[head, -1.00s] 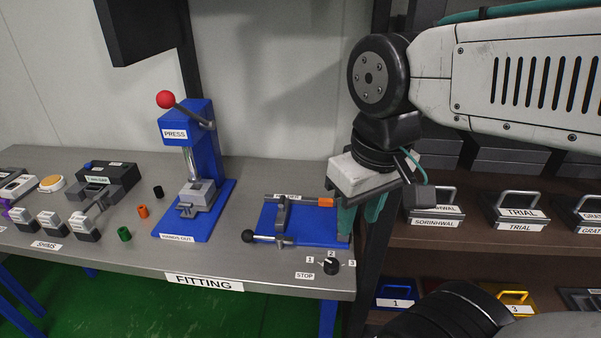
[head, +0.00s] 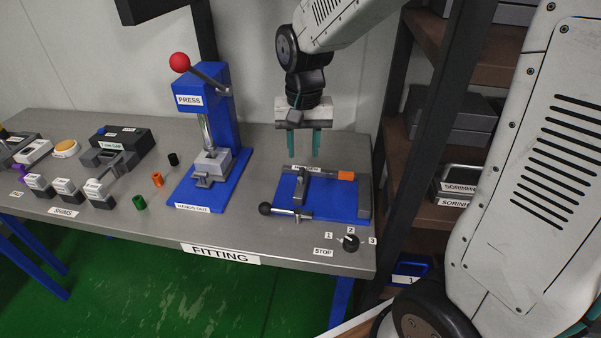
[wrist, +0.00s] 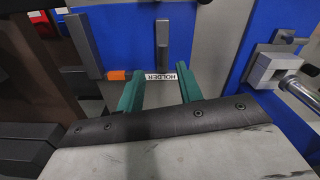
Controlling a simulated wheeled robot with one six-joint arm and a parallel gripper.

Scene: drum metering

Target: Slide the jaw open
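The holder is a blue base (head: 335,207) on the bench, with a grey jaw bar (head: 302,190) left of its middle and a grey block (head: 364,197) along its right edge. A rod with a black ball knob (head: 265,208) runs in from the left at the front. An orange-ended grey bar (head: 346,175) lies along the back edge. My gripper (head: 303,150) is open and empty, above the holder's back edge, fingers pointing down. In the wrist view, the HOLDER label (wrist: 161,77) shows between the fingers, with the jaw bar (wrist: 162,32) beyond.
The blue press (head: 205,110) with its red-knobbed lever stands left of the holder. A rotary dial (head: 350,243) marked 1, 2, 3 and STOP sits at the front right. A dark shelf post (head: 405,150) rises right of the bench.

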